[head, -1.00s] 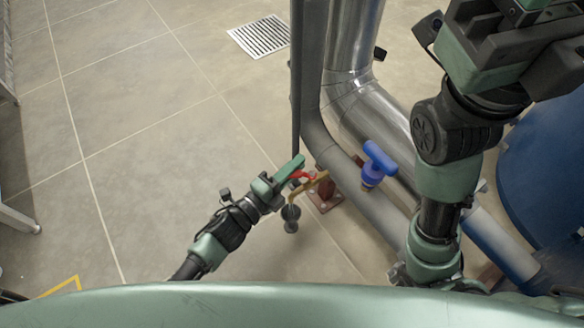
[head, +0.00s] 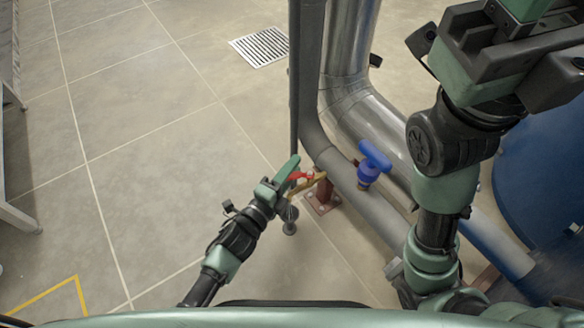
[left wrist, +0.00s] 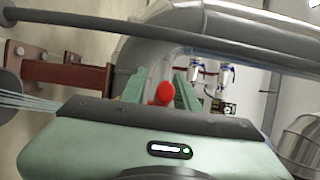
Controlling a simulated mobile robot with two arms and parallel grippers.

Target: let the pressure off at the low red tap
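The low red tap (head: 301,176) sits on a short brass side branch (head: 316,180) of the grey pipe, near the floor. My left gripper (head: 292,172) is at the tap, its green fingers beside the red handle. In the left wrist view, the fingers stand apart with the red handle end (left wrist: 165,93) between them, a narrow gap showing on either side. Below the tap is a small grey drain cup (head: 290,212). Pale streaks (left wrist: 32,101) at the wrist view's left look like running water. My right gripper (head: 525,8) is high at the upper right, its fingertips mostly cut off.
A blue-handled valve (head: 371,163) stands on the grey pipe (head: 345,180) just right of the tap. A silver pipe (head: 350,105) runs behind it, and a blue tank (head: 545,180) fills the right side.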

